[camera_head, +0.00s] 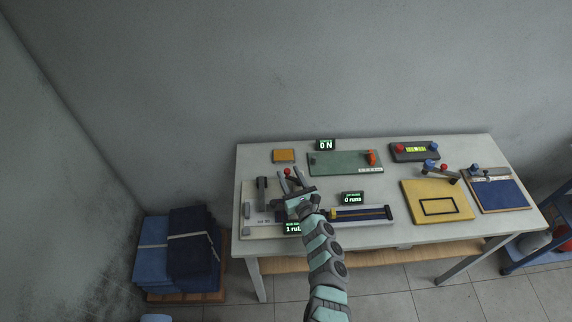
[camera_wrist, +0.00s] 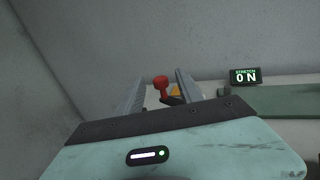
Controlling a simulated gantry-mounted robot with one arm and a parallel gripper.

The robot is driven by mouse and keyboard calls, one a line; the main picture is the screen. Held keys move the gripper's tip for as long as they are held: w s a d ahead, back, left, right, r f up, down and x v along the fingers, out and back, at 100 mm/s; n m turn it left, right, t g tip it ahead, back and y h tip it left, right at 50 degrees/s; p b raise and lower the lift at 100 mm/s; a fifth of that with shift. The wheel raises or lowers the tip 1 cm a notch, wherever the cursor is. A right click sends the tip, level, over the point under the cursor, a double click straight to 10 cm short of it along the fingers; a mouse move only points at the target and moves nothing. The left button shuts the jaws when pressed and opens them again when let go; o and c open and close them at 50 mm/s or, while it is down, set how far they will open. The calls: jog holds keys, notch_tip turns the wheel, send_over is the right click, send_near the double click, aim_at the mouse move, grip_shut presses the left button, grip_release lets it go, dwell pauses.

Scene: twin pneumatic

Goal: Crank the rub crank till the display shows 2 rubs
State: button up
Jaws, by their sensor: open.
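The rub crank shows as a red knob (camera_wrist: 161,84) on a dark arm, and in the head view the red knob (camera_head: 287,171) stands at the back of the left-hand machine. My gripper (camera_head: 292,178) is over that machine. In the wrist view its two grey fingers are apart, with the red knob seen between them; I cannot tell whether they touch it. The rub display (camera_head: 292,228) at the table's front reads "1 rub", its right end hidden by my arm. My arm also hides part of the machine's base plate (camera_head: 251,222).
A green board (camera_head: 335,165) with a "0 N" display (camera_head: 326,145) lies behind. A blue slide rig with a "0 runs" display (camera_head: 353,198) is right of my arm. A yellow board (camera_head: 418,188) and other rigs fill the right side. An orange block (camera_head: 284,156) lies behind the crank.

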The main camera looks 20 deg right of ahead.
aim_at(288, 173)
jog(key=s+p, duration=0.1)
jog(key=s, duration=0.3)
jog(key=shift+s, duration=0.8)
jog(key=shift+r, duration=0.1)
